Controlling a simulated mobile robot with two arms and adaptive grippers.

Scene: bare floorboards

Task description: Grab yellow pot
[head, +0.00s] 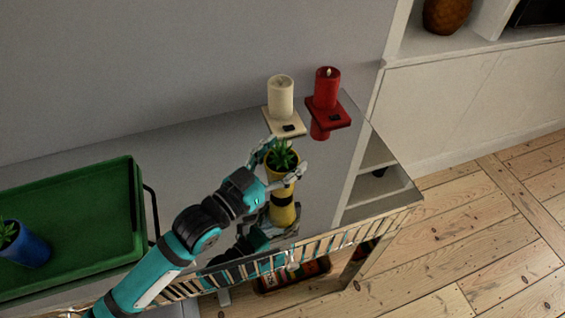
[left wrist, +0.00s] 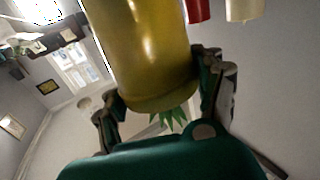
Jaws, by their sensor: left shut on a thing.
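The yellow pot (head: 282,184) holds a spiky green plant (head: 283,155) and is upright over the shiny grey top of the console table. A yellow reflection shows below it; I cannot tell whether the pot touches the surface. My left gripper (head: 278,166) is shut on the pot, with fingers on both sides near its rim. In the left wrist view the pot (left wrist: 145,50) fills the upper middle, upside down, between the fingers, with leaves (left wrist: 172,117) below the rim. My right gripper is not in view.
A cream candle (head: 281,97) and a red candle (head: 327,88) stand on small holders behind the pot. A green tray (head: 80,210) with a blue pot (head: 27,248) is at the left. A wall is behind; a shelf unit (head: 470,105) stands at the right.

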